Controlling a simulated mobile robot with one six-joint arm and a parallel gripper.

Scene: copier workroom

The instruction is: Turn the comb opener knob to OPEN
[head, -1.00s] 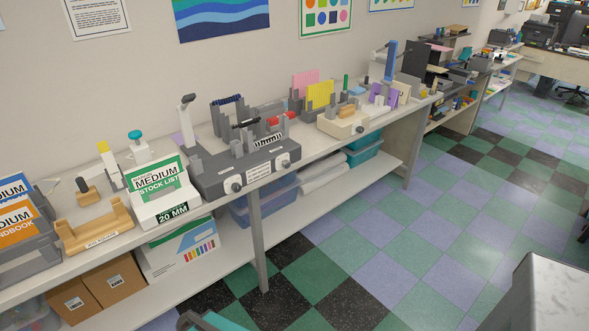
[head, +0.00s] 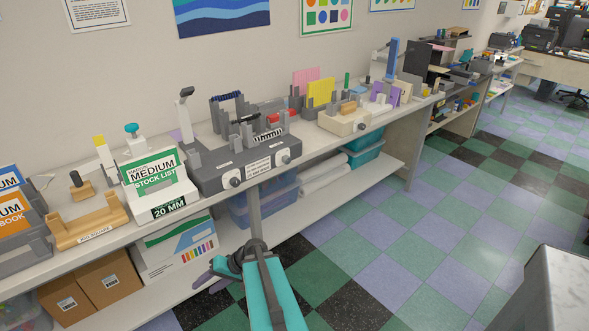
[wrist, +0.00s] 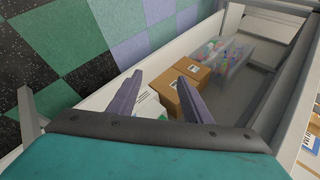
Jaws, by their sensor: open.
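A dark grey binding machine (head: 215,176) stands on the counter in the head view, with dark combs on top. A cream machine (head: 337,121) farther right has one dark knob (head: 362,127). Labels near the knobs are too small to read, so I cannot tell which knob is the comb opener's or how it is set. My gripper (head: 208,283) is low in front of the counter, below and apart from the knobs. In the wrist view its fingers (wrist: 159,78) are open and empty.
A stock list stand (head: 158,184) and a tan block (head: 88,226) sit left of the grey machine. A grey-topped unit (head: 565,285) stands front right; the floor between is clear.

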